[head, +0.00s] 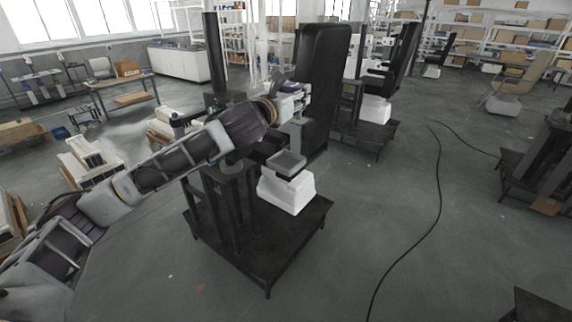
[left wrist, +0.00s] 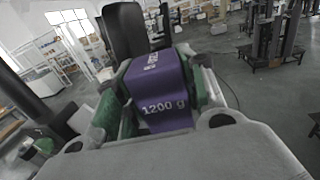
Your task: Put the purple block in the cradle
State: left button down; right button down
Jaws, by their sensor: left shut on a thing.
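The purple block (left wrist: 165,110), marked "1200 g", sits between the two green-padded fingers of my left gripper (left wrist: 158,88) in the left wrist view. The gripper is shut on it. In the head view my left gripper (head: 294,104) is up beside the dark column stand, in front of a tall black seat back. My right gripper is not in view.
A white tapered base (head: 286,192) stands under the tray on a black platform (head: 262,243). The tall black seat back (head: 326,85) rises close behind the gripper. A black cable (head: 438,190) lies on the open grey floor to the right.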

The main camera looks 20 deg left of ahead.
pick_arm(q)
jog(key=shift+w+a+r, duration=0.5)
jog(key=shift+r, duration=0.1)
jog(key=shift+w+a, duration=0.45)
jog(key=shift+a, duration=0.05)
jog(key=m+h, duration=0.1)
jog(key=h, duration=0.1)
send_over(295, 134)
jog(key=a+v, duration=0.1)
jog(key=v, duration=0.4)
notch_tip(295, 134, down, 11)
jog(key=shift+d+f+g+p, duration=0.3)
jog(key=shift+d+f+p, duration=0.1)
jog(key=shift+f, duration=0.3)
jog(key=shift+f, duration=0.15)
jog(key=shift+f+b, duration=0.35)
jog(key=shift+f, duration=2.4)
